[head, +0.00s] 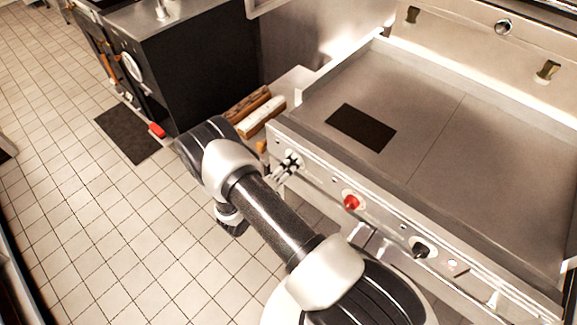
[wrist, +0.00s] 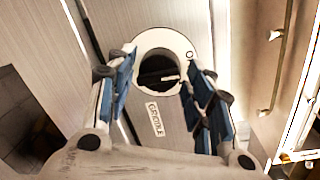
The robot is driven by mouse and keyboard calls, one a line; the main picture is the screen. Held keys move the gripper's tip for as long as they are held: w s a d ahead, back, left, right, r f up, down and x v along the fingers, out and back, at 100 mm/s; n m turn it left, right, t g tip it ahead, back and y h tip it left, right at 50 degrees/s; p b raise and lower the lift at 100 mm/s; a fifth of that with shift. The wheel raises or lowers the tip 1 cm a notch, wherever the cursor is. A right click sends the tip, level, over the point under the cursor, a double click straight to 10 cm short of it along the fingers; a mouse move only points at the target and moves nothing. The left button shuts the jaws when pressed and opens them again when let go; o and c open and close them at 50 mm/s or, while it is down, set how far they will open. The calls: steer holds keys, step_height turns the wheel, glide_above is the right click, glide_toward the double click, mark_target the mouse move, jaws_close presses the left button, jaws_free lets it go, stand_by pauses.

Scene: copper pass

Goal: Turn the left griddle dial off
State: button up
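The left griddle dial is a black knob (wrist: 158,72) inside a round white plate, with a label reading "GRIDDLE" below it in the wrist view. A light bar runs across the knob. My gripper (wrist: 164,84) is open, with its blue-padded fingers on either side of the dial and a gap to the knob on both sides. In the head view my gripper (head: 286,168) is at the left end of the griddle's front panel (head: 320,183), where the fingers largely hide the dial.
A red knob (head: 351,202) and a right-hand black dial (head: 421,248) sit further along the panel. The griddle top (head: 445,130) bears a dark rectangular plate (head: 361,128). Wooden blocks (head: 262,112) lie left of the griddle. The tiled floor (head: 125,225) at left is open.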

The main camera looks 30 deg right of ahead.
steer(key=shift+o, duration=0.6)
steer(key=shift+a, duration=0.1)
steer(key=shift+s+a, duration=0.1)
steer(key=shift+a, duration=0.2)
steer(key=v, duration=1.1)
